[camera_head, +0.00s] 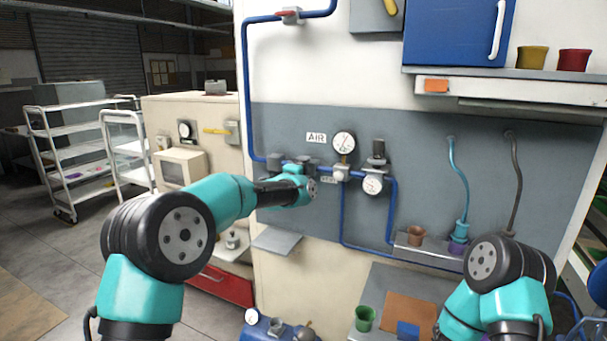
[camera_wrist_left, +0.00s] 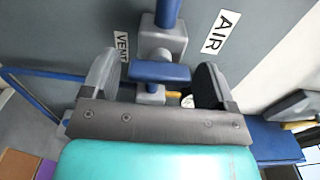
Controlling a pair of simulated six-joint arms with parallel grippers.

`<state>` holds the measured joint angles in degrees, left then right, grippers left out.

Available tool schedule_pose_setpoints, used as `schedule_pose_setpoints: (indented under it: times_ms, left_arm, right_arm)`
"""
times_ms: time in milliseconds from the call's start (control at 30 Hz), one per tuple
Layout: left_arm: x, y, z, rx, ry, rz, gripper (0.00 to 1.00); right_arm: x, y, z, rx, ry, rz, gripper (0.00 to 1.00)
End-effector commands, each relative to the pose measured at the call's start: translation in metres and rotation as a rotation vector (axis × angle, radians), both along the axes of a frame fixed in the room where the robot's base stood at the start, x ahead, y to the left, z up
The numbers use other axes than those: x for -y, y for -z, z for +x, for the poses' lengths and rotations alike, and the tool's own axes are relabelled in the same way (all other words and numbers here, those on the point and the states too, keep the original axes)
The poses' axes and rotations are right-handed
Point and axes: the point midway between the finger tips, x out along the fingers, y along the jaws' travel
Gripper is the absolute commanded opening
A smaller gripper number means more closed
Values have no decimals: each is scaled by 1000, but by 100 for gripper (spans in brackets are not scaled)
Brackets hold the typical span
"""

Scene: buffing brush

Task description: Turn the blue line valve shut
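The blue line (camera_head: 246,90) runs down the wall and along the grey panel, past the AIR label (camera_head: 316,138). In the left wrist view its valve shows as a grey body (camera_wrist_left: 168,40) with a blue bar handle (camera_wrist_left: 160,73) lying crosswise in the picture. My left gripper (camera_wrist_left: 157,78) is open, with one finger on each side of the handle. Gaps show between the handle and both fingers. In the head view my left wrist hides most of the valve. Of my right arm only upper links show; its gripper is out of view.
Gauges (camera_head: 343,143) and a regulator (camera_head: 372,184) sit on the line just right of my left gripper. A red-handled valve (camera_head: 288,13) is higher up. A green cup (camera_head: 365,318) is below.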

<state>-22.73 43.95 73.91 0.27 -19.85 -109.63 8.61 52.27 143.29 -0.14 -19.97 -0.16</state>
Motion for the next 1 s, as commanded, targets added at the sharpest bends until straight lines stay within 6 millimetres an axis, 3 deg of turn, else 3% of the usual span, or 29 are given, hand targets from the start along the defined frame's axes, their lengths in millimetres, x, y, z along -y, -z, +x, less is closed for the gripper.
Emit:
schedule_pose_setpoints:
  times_ms: [533,1000]
  left_arm:
    - [-4,-1,-9,-1,0,-1,87]
    - [-30,-1,-67,0,0,-1,87]
  right_arm:
    - [0,0,0,0,0,0,43]
    - [0,0,0,0,0,0,43]
